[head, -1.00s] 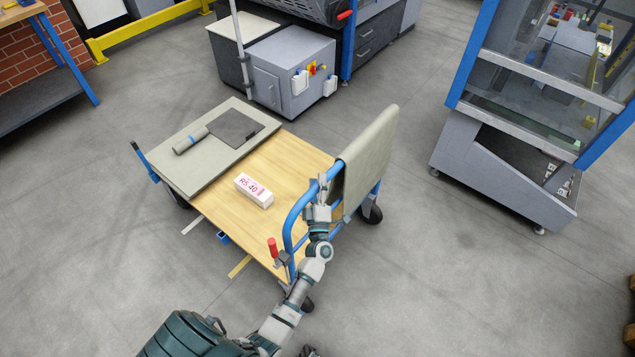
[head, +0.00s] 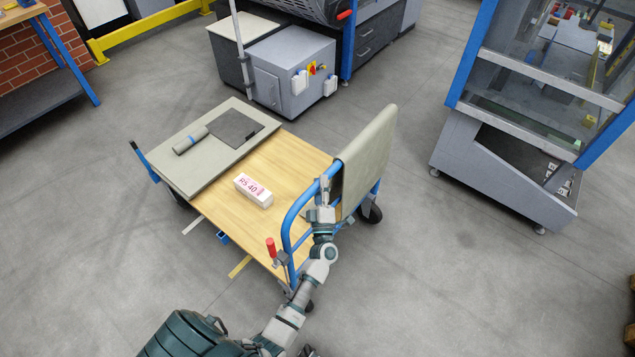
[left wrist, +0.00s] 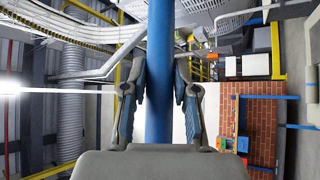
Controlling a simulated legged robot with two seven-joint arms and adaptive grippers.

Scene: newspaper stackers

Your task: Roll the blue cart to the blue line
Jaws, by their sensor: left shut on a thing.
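The blue cart has a wooden deck (head: 292,165), a blue tubular handle frame (head: 291,222) at its right end and dark wheels. My left gripper (head: 324,188) is shut on the handle bar; in the left wrist view the fingers (left wrist: 160,105) close on both sides of the blue tube (left wrist: 160,70). A small blue piece (head: 222,237) shows beside the deck's near edge; I cannot tell whether it belongs to the cart or the floor. No clear blue line shows. My right gripper is not in view.
A grey board (head: 198,172) with a roll (head: 190,140) and a white box (head: 253,190) ride on the deck. White (head: 192,224) and yellow (head: 240,266) floor marks lie on the near side. A grey cabinet (head: 290,75) stands behind; a glazed machine (head: 500,175) stands right. Floor between is clear.

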